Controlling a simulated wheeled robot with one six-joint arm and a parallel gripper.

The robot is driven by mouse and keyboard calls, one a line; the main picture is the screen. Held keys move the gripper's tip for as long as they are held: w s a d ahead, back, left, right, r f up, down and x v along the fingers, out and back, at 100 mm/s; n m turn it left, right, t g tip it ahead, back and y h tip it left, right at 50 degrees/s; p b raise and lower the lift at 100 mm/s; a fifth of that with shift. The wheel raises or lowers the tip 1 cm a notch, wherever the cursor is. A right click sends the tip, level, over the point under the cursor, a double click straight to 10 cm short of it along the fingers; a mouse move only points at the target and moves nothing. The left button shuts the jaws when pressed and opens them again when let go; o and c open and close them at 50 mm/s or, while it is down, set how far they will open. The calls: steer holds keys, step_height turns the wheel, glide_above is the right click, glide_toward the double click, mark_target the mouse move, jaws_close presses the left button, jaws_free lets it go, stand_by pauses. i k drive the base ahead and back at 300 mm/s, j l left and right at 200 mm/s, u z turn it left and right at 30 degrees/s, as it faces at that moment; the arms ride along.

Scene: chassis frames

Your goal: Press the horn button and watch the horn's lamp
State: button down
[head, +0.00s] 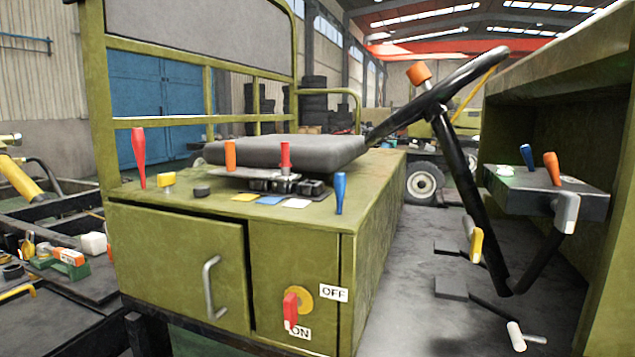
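No button in the head view carries a readable horn label, so I cannot tell which one is the horn button. I cannot pick out a lit lamp or a horn. My gripper is not in view.
Red (139,157), orange (230,155) and blue (340,192) levers rise from the cabinet top. A red switch (290,309) sits between OFF and ON labels on the front. The steering wheel (432,97) and a lever console (545,200) stand right. A seat (285,150) is behind.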

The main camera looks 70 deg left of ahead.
mark_target(204, 189)
steer(key=k+j, duration=0.7)
steer(key=k, duration=0.2)
steer(key=u, duration=2.1)
